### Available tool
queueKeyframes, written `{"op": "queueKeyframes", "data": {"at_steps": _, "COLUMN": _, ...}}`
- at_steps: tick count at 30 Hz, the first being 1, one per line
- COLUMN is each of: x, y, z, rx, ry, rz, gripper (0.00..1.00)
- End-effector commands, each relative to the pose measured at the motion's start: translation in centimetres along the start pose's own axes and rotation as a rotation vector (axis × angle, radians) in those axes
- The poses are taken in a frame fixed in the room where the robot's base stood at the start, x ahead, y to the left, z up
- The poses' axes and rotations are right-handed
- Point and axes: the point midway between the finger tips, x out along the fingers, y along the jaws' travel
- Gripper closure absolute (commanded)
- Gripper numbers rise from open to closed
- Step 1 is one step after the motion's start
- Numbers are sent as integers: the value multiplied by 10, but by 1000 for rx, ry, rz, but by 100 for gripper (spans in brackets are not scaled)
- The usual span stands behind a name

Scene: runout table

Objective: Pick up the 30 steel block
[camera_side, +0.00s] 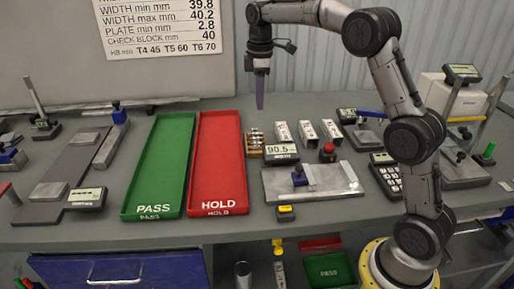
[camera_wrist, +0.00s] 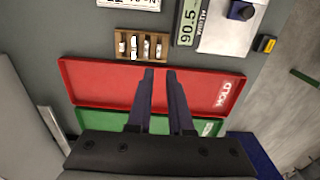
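Three steel blocks stand in a row in the side view, right of the red tray: a left block (camera_side: 283,132), a middle block (camera_side: 307,132) and a right block (camera_side: 331,131). Their markings are too small to read, so I cannot tell which is the 30 block. My gripper (camera_side: 260,104) points down above the table, left of the blocks and apart from them. In the wrist view my gripper (camera_wrist: 160,74) shows a gap between its fingers, with only the red tray behind. It is open and empty.
The red HOLD tray (camera_side: 218,198) and green PASS tray (camera_side: 155,200) look empty. A wooden rack (camera_wrist: 117,46) of small pieces, a display reading 90.5 (camera_side: 281,150), a red button (camera_side: 328,150) and a metal plate (camera_side: 330,183) lie near the blocks.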

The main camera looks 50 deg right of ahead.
Motion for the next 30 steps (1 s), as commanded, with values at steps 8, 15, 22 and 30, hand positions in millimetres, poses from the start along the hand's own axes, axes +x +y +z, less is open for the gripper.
{"op": "queueKeyframes", "data": {"at_steps": 8, "x": 40, "y": 1, "z": 4, "rx": 9, "ry": -10, "rz": -16, "gripper": 81}}
{"op": "queueKeyframes", "data": {"at_steps": 15, "x": 80, "y": 1, "z": 4, "rx": 9, "ry": -8, "rz": -14, "gripper": 81}}
{"op": "queueKeyframes", "data": {"at_steps": 22, "x": 96, "y": 2, "z": 4, "rx": 9, "ry": -7, "rz": -12, "gripper": 81}}
{"op": "queueKeyframes", "data": {"at_steps": 30, "x": 132, "y": 2, "z": 5, "rx": 9, "ry": -8, "rz": -14, "gripper": 81}}
